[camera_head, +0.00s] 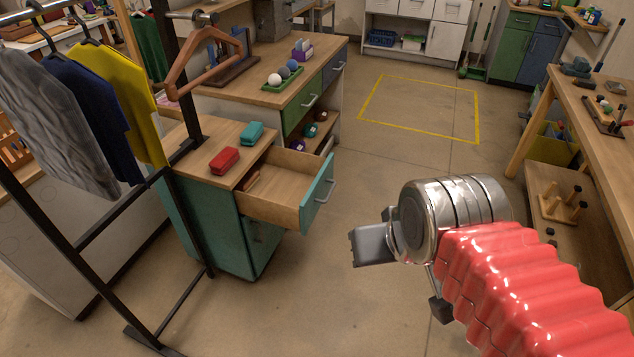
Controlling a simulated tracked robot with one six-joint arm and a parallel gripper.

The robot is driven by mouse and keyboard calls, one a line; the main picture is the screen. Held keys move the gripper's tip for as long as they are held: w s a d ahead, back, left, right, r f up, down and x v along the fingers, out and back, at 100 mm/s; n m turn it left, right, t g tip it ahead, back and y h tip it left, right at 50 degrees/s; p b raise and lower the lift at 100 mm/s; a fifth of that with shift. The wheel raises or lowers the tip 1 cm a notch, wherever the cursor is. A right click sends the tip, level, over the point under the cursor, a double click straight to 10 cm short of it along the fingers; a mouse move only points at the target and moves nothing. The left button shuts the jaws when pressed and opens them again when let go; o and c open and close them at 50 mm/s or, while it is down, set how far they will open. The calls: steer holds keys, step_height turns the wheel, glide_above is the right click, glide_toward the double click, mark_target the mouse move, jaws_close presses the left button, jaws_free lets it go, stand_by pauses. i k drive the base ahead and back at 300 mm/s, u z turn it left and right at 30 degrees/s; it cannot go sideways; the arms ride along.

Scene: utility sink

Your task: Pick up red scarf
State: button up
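I see nothing that is clearly a red scarf. A red box-like case (224,160) lies on the wooden top of the teal drawer cabinet (262,252), left of centre. A small reddish-brown item (252,180) shows at the back of the cabinet's open drawer (285,200); I cannot tell what it is. My gripper (372,247) is in front of my metal wrist, over bare floor right of the drawer and apart from it. The wrist partly hides it, so its opening and any contents cannot be made out.
A black clothes rack (186,215) at left holds grey, navy and yellow garments and an empty wooden hanger (205,75). A teal case (251,133) lies behind the red case. A workbench (600,125) stands at right. The floor between, with a yellow-outlined square (420,108), is clear.

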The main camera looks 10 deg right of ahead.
mark_target(220, 164)
steer(key=i, duration=0.85)
